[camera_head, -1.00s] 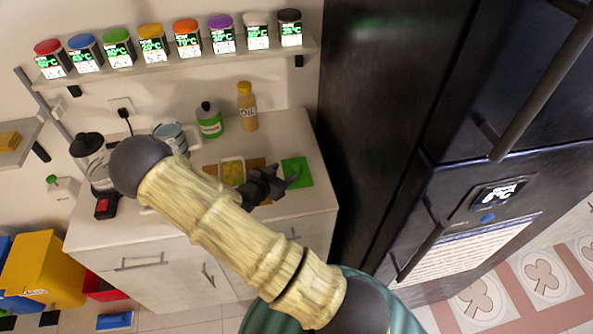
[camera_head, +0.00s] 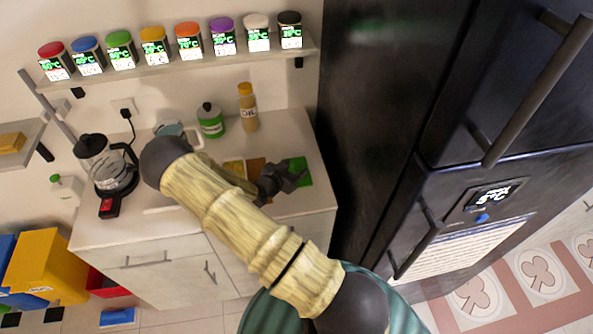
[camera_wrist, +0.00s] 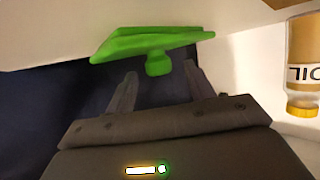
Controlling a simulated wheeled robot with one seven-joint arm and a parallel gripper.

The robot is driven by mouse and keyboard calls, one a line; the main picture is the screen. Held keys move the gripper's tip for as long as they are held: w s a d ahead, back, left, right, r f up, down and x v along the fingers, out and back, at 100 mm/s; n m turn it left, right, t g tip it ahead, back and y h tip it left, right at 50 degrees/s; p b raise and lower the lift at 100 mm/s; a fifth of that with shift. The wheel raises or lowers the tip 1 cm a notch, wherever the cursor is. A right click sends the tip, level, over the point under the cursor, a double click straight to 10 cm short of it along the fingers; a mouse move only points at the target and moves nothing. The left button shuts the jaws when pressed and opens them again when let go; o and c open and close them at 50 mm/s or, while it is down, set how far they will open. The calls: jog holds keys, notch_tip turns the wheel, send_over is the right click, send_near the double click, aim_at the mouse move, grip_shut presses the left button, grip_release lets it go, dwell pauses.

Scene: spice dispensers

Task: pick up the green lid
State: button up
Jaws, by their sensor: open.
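The green lid (camera_head: 301,165) is a flat square plate near the right end of the counter, partly hidden by my gripper (camera_head: 288,176). In the wrist view the lid (camera_wrist: 140,43) is seen nearly edge-on, with its round knob towards my fingers. My gripper (camera_wrist: 160,76) is open there, one finger on each side of the knob's line. The knob sits at about the level of the fingertips in the picture. I cannot tell whether the fingers touch it. Nothing is held.
The counter (camera_head: 160,222) also bears a coffee maker (camera_head: 106,165), a green-labelled bottle (camera_head: 210,120) and an oil bottle (camera_head: 247,108). A shelf of spice dispensers (camera_head: 187,42) hangs above. A dark fridge (camera_head: 385,120) stands close to the right.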

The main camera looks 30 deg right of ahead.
dwell(0.4)
jog(key=c, duration=1.1)
jog(key=shift+o, duration=0.2)
jog(key=shift+r, duration=0.15)
notch_tip(320, 180, up, 10)
jog(key=b, duration=0.2)
